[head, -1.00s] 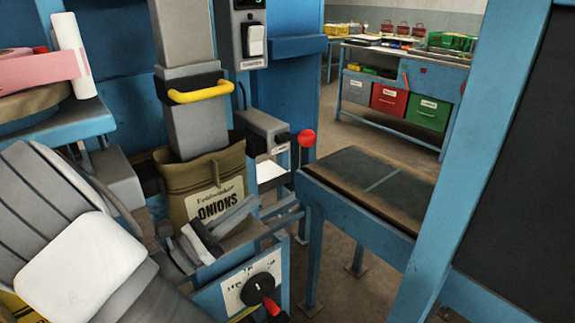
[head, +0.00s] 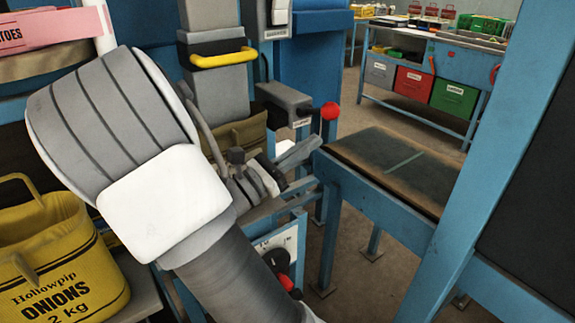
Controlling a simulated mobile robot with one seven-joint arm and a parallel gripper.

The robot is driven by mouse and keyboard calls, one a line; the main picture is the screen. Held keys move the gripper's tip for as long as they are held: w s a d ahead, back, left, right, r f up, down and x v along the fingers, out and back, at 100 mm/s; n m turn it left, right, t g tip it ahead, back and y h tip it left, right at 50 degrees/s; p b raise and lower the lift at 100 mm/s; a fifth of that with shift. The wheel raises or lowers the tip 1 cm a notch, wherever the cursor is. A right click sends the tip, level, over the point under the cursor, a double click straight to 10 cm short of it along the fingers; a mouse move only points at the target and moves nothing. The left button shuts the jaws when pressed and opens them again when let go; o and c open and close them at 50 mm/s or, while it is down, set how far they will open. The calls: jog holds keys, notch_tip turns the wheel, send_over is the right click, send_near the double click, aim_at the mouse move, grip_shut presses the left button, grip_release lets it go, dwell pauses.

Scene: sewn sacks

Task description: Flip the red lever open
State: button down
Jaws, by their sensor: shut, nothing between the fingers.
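A lever with a red ball knob (head: 330,111) sticks out from a grey box (head: 285,100) beside the filling spout (head: 219,95), left of the bench top. My wrist hides much of the brown sack (head: 245,132) under the spout.
A yellow bar handle (head: 222,58) crosses the spout. A yellow onion sack (head: 55,255) stands at lower left. A workbench with coloured bins (head: 415,80) is at the back.

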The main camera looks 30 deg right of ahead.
aim_at(318, 110)
jog(key=shift+s+d+r, duration=0.1)
jog(key=shift+d+r, duration=0.2)
jog(key=shift+r, duration=0.45)
jog(key=shift+d+r, duration=0.25)
jog(key=shift+r, duration=0.45)
jog(key=shift+r, duration=0.1)
jog(key=shift+r+n+p, duration=0.1)
jog(key=shift+n+p, duration=0.3)
jog(key=shift+p, duration=0.3)
